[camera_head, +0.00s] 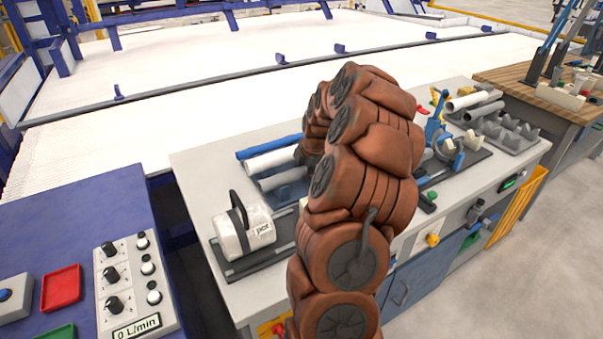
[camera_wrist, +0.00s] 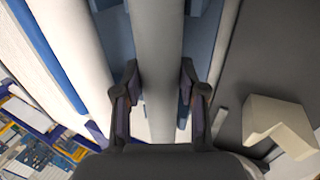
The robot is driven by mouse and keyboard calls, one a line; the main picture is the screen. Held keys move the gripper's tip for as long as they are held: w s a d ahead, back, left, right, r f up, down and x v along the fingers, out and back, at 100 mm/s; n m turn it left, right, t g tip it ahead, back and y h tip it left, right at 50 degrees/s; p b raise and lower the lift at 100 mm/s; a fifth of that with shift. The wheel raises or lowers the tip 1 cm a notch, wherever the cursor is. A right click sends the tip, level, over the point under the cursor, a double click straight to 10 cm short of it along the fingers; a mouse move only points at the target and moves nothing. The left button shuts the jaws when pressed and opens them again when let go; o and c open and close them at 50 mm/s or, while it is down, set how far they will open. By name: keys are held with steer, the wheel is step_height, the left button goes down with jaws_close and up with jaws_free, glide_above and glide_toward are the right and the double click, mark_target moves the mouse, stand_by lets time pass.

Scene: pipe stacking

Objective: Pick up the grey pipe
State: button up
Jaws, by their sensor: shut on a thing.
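The grey pipe (camera_wrist: 158,40) runs up the middle of the wrist view, between the two fingers of my gripper (camera_wrist: 160,76). The fingers press in from both sides and are shut on it. A blue-grey surface shows beneath and beside the pipe; I cannot tell whether the pipe touches it. In the head view my brown-jacketed arm reaches over the grey bench and hides most of the gripper and the pipe.
A white pipe (camera_head: 272,161) and a blue pipe (camera_head: 268,147) lie left of the arm. A white machine with a black handle (camera_head: 242,228) stands in front of them. More pipes (camera_head: 472,101) and grey holders lie at the bench's right. A control panel (camera_head: 133,285) is at lower left.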

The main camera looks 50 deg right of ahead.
steer(key=c, duration=0.5)
